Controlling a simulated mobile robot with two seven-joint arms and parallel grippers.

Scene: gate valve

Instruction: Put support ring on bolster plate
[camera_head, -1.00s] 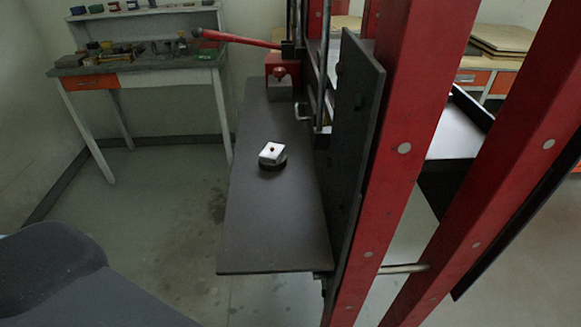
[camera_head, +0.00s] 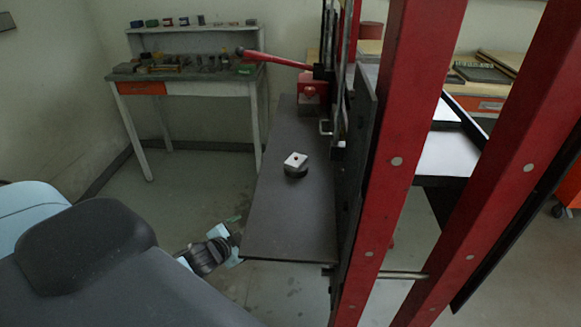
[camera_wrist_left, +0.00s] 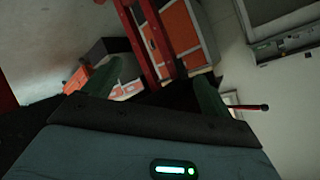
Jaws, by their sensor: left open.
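A small white block (camera_head: 296,160) with a dark spot on top sits on a round black piece (camera_head: 296,172), on a dark side plate (camera_head: 285,215) left of the red press frame. The round piece may be the support ring; the block hides its top. A grey plate (camera_head: 448,154) between the red uprights may be the bolster plate; the uprights partly hide it. My left gripper (camera_head: 232,240) is low at the side plate's near left corner, away from the block. In the left wrist view its two green fingers (camera_wrist_left: 162,80) are apart with nothing between them. My right gripper is not in view.
Red uprights (camera_head: 395,165) and a dark vertical plate (camera_head: 358,165) stand right of the side plate. A red lever (camera_head: 275,59) extends left above its far end. A workbench (camera_head: 185,80) with small items stands at the back left. The side plate's near part is clear.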

